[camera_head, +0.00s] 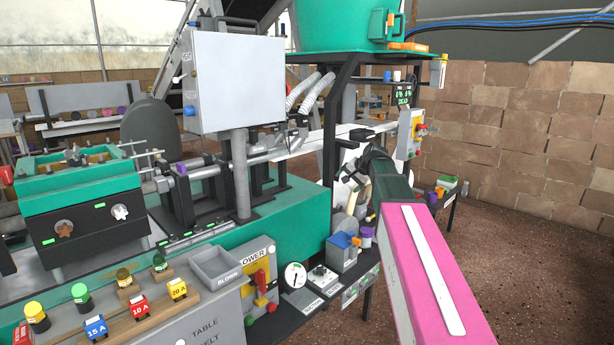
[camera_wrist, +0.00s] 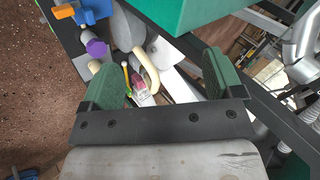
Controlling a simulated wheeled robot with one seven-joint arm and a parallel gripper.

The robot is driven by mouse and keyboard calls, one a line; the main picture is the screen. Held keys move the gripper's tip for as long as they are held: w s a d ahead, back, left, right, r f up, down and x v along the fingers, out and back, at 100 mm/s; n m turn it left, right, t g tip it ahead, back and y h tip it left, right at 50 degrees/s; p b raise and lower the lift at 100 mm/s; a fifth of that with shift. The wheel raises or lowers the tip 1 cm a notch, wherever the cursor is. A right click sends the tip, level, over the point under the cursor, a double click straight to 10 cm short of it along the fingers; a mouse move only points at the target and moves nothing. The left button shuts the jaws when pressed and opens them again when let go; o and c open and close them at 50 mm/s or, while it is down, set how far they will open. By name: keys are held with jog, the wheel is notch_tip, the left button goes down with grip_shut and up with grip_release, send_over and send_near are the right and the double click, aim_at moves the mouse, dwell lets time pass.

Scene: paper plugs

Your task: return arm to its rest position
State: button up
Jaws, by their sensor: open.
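My arm (camera_head: 430,270), pink with a white stripe, reaches forward from the lower right in the head view. It ends in a dark green wrist and my gripper (camera_head: 360,170), held over the right end of the machine bench. In the wrist view my gripper (camera_wrist: 160,68) has its two green fingers wide apart with nothing held between them. Below and beyond the fingers show a cream curved handle (camera_wrist: 149,68), a yellow stick (camera_wrist: 127,78) and a small red-and-white item (camera_wrist: 143,90). In the head view my arm partly hides this end of the bench.
A black frame post (camera_head: 330,120) and a green hopper (camera_head: 345,25) rise behind the gripper. The floor (camera_head: 530,240) to the right is clear up to the block wall (camera_head: 530,130).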

jog(key=s+d+f+n+g+h, duration=0.1)
jog(key=s+f+n+g+h, duration=0.1)
jog(key=s+f, duration=1.3)
jog(key=s+d+f+n+g+h, duration=0.1)
jog(key=s+f+n+g+h, duration=0.2)
jog(key=s+f, duration=1.2)
jog(key=shift+d+f+n+g, duration=0.3)
jog(key=shift+d+f+g, duration=0.05)
jog(key=shift+f+g, duration=0.5)
